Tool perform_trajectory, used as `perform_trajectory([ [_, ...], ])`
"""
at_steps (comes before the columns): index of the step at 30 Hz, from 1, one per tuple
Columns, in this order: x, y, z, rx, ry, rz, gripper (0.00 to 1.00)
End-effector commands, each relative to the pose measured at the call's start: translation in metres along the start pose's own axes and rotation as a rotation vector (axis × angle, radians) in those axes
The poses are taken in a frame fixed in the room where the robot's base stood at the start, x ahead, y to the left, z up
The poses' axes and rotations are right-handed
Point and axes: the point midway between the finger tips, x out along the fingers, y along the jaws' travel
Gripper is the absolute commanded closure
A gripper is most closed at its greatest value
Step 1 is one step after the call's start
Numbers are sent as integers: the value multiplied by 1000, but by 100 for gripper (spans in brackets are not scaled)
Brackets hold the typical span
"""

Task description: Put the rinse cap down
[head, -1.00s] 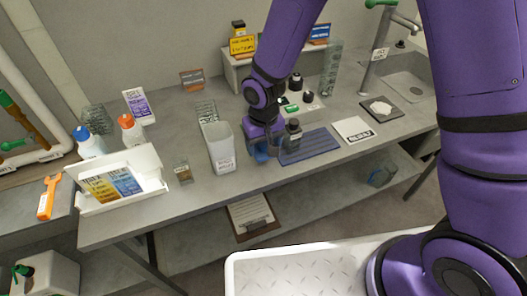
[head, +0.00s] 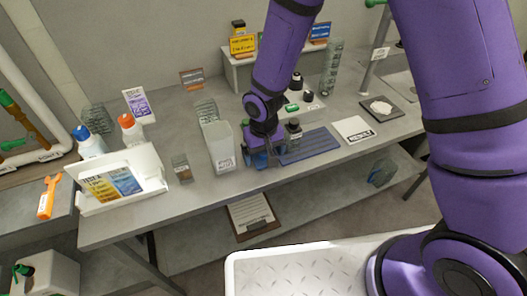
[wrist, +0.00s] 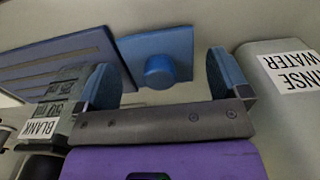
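The rinse cap is a flat blue square with a round knob (wrist: 159,70). In the wrist view it lies on the grey counter beside the striped blue mat (wrist: 55,62). My gripper (wrist: 163,78) is open, its two blue fingers wide apart on either side of the knob with clear gaps. In the head view my gripper (head: 264,156) is low over the counter, between the rinse water container (head: 222,150) and the mat (head: 312,146), and largely hides the cap. The container's label also shows in the wrist view (wrist: 285,75).
A white card (head: 353,130) lies right of the mat.

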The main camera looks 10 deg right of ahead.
Motion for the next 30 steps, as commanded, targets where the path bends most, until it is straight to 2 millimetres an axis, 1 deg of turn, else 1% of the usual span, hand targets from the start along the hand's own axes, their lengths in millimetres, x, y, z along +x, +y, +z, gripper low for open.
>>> perform_trajectory([
  [5, -1, 0, 0, 0, 0, 0, 6],
  [8, -6, 0, 0, 1, 1, -1, 6],
  [10, -14, 0, -1, 2, 2, -1, 6],
  [14, -34, 0, -1, 2, 4, -1, 6],
  [18, -61, 0, -1, 2, 4, -1, 6],
  [24, -95, 0, -1, 1, 4, -1, 6],
  [27, -108, 0, -1, 2, 3, 0, 6],
  [30, -117, 0, -1, 1, 3, 0, 6],
])
